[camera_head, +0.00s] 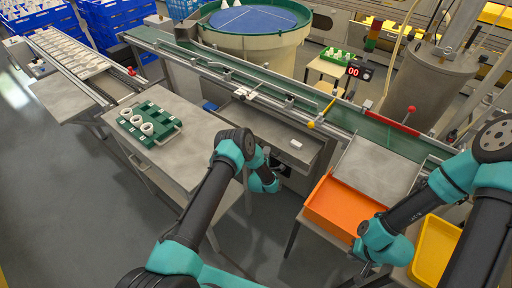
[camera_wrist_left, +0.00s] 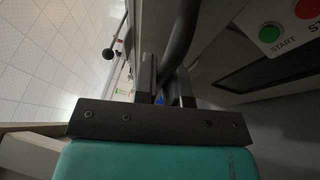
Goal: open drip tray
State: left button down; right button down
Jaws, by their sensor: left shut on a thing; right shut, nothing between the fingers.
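My left gripper (camera_head: 276,165) reaches in under the grey shelf at the front of the conveyor; its fingertips are mostly hidden there by my own wrist. In the left wrist view its two dark fingers (camera_wrist_left: 166,88) are shut on a dark curved handle bar (camera_wrist_left: 183,35). A dark recessed front (camera_wrist_left: 265,72) shows to the right of the fingers; I cannot tell for sure that it is the drip tray. In the head view the tray itself cannot be made out. My right gripper (camera_head: 366,268) is shut and empty beside the orange bin.
A grey table (camera_head: 185,165) at left carries a green rack (camera_head: 158,133) with white rings. The orange bin (camera_head: 340,208) and a yellow bin (camera_head: 433,250) are at right. A green START button (camera_wrist_left: 270,33) and a red button are near the left gripper. The floor at lower left is clear.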

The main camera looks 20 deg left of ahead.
pick_arm(q)
jog(key=shift+s+a, duration=0.1)
jog(key=shift+s, duration=0.25)
jog(key=c, duration=1.5)
grip_release()
